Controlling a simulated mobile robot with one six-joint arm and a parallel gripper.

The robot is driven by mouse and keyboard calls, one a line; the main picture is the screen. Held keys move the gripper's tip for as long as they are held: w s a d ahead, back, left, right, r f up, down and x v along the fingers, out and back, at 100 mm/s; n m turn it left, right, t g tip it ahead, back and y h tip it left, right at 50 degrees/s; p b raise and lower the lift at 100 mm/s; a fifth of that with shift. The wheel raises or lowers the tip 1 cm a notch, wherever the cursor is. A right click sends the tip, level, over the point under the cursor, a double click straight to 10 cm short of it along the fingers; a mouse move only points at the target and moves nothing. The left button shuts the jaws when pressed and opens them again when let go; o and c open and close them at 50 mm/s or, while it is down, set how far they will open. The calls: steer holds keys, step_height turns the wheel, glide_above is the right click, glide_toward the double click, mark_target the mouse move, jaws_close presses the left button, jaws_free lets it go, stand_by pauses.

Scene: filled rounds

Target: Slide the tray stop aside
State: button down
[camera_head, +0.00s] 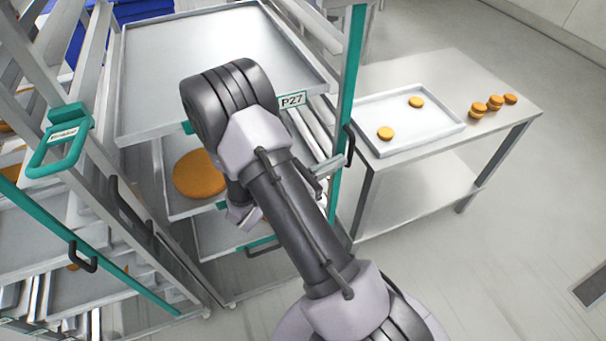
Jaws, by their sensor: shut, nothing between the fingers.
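A teal upright bar (348,85) with a dark handle (350,146) runs down the right front side of the rack labelled P27. It looks like the tray stop, but I cannot tell for sure. A large grey tray (205,45) lies at the rack's top level. A lower tray holds a big round orange-brown piece (200,174). My arm crosses in front of the rack and hides part of its front. My gripper (241,216) shows only in part below my arm's bend, near the lower trays. It is shut and empty; its fingertips are mostly hidden.

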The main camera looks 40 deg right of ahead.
steer(key=a+p, duration=0.1)
steer(key=a, duration=1.2)
steer(key=shift+w, duration=0.3)
steer(key=shift+r, duration=0.1)
steer(key=s+a+r+m+g+y+b, duration=0.1)
steer(key=s+a+m+y+b, duration=0.15)
steer(key=s+m+y, duration=0.4)
steer(key=s+a+r+m+g+y+b, duration=0.2)
steer(key=s+m+y+b, duration=0.25)
steer(key=m+y, duration=0.2)
steer(key=a+r+m+t+y+b, duration=0.1)
steer(key=a+r+m+t+y, duration=0.1)
steer(key=a+m+t+y, duration=0.1)
steer(key=a+r+m+t+y+b, duration=0.2)
steer(key=a+r+m+t+y, duration=0.1)
steer(key=a, duration=0.5)
steer(key=m+t+y, duration=0.1)
steer(key=m+t, duration=0.1)
steer(key=t, duration=0.1)
steer(key=shift+s+a+m+t, duration=0.35)
steer(key=shift+a+m+t, duration=0.05)
